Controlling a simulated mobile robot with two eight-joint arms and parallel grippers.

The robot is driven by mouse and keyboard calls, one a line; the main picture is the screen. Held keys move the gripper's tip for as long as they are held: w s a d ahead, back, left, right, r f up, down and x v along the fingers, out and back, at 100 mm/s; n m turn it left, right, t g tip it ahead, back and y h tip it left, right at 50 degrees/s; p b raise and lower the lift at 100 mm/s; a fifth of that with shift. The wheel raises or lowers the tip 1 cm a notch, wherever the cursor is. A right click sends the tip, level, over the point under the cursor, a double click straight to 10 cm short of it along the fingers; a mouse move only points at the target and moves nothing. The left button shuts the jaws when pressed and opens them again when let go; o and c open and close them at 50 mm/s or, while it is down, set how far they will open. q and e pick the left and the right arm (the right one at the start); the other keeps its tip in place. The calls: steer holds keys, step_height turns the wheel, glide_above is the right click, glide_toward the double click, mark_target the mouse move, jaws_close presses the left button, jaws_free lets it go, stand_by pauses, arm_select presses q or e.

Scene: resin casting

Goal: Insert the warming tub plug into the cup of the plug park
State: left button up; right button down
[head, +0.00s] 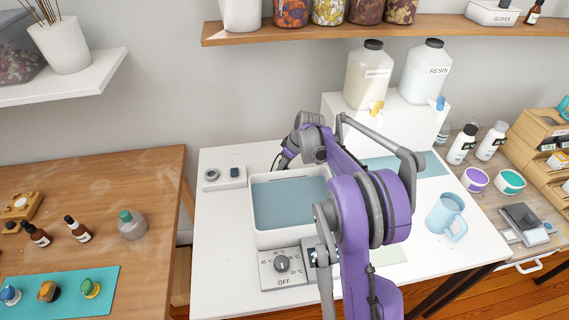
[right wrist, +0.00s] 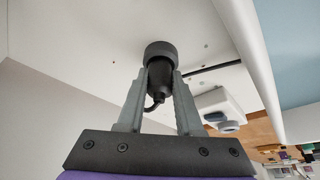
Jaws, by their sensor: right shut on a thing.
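My right gripper (right wrist: 160,88) is shut on the black warming tub plug (right wrist: 160,54). The plug's wide round head stands beyond the fingertips, and its cable loops down between the fingers. In the head view the right gripper (head: 285,158) is at the tub's back left corner, small and partly hidden by my arm. A white block (head: 224,184), which looks like the plug park, lies left of the tub with a round fitting and a dark square piece on top. It also shows in the right wrist view (right wrist: 215,101), apart from the plug. My left gripper is out of view.
The white warming tub (head: 259,239) holds blue-grey liquid. A control box with a dial (head: 282,265) stands in front of it. Resin jugs (head: 424,72) stand on a white stand behind, and a blue mug (head: 447,217) is at right. Table left of the tub is mostly clear.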

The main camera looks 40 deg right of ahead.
steer(key=shift+f, duration=0.35)
steer(key=shift+c, duration=2.4)
jaws_free()
steer(key=a+v, duration=0.1)
steer(key=v, duration=1)
steer(key=shift+d, duration=0.5)
